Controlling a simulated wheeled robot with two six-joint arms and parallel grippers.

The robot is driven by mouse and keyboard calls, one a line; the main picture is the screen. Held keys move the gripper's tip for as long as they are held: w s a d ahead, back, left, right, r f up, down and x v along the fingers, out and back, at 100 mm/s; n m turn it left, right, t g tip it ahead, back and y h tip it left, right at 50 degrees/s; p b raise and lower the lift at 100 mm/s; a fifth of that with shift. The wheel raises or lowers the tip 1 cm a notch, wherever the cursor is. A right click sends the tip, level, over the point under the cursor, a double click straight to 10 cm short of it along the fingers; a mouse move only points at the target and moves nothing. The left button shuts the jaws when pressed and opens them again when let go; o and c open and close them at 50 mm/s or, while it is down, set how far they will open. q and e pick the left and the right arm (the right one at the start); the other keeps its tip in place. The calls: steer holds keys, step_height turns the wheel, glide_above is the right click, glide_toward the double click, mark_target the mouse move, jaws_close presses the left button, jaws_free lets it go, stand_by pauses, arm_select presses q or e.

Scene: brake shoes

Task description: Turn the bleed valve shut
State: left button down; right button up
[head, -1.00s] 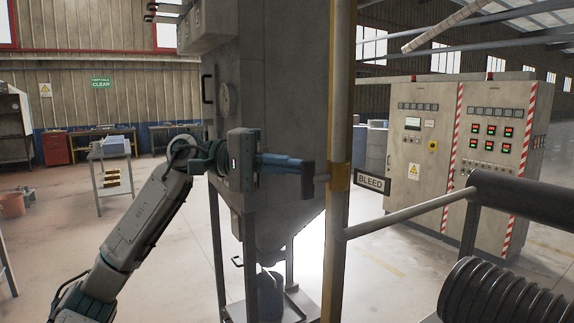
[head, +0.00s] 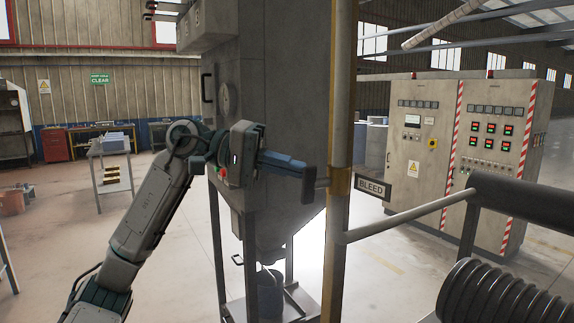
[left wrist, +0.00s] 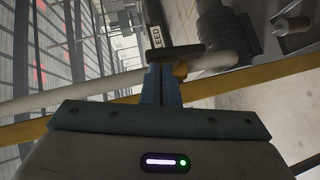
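The bleed valve has a dark bar handle (head: 309,185) on a short stub at a yellow band (head: 340,181) on the upright pipe. The BLEED sign (head: 373,187) hangs just right of it. My left gripper (head: 300,166) has its blue fingers together, reaching right to the upper part of the handle. In the left wrist view the shut fingers (left wrist: 162,72) end at the left part of the handle (left wrist: 185,52), which lies crosswise past their tips. They look at or against it, not clasped around it; contact is hard to tell. My right gripper is out of view.
A grey hopper (head: 285,90) on legs stands close behind my left gripper. A slanted rail (head: 410,213), a dark cylinder (head: 530,200) and a black coil (head: 490,295) are at the right. Control cabinets (head: 420,150) stand farther back. Open floor lies at the left.

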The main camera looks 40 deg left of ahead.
mark_target(305, 168)
arm_select(q)
steer(key=d+m+y, duration=0.1)
steer(key=s+d+r+m+y, duration=0.1)
steer(key=y, duration=0.1)
steer(key=shift+d+p, duration=0.3)
steer(key=shift+p, duration=0.1)
steer(key=shift+s+d+b, duration=0.25)
steer(key=shift+d, duration=0.2)
steer(key=shift+s+d+b, duration=0.2)
steer(key=shift+d+b, duration=0.05)
steer(key=shift+d, duration=0.2)
steer(key=shift+f+b, duration=0.1)
steer(key=shift+b, duration=0.2)
steer(key=shift+d, duration=0.25)
steer(key=shift+a, duration=0.15)
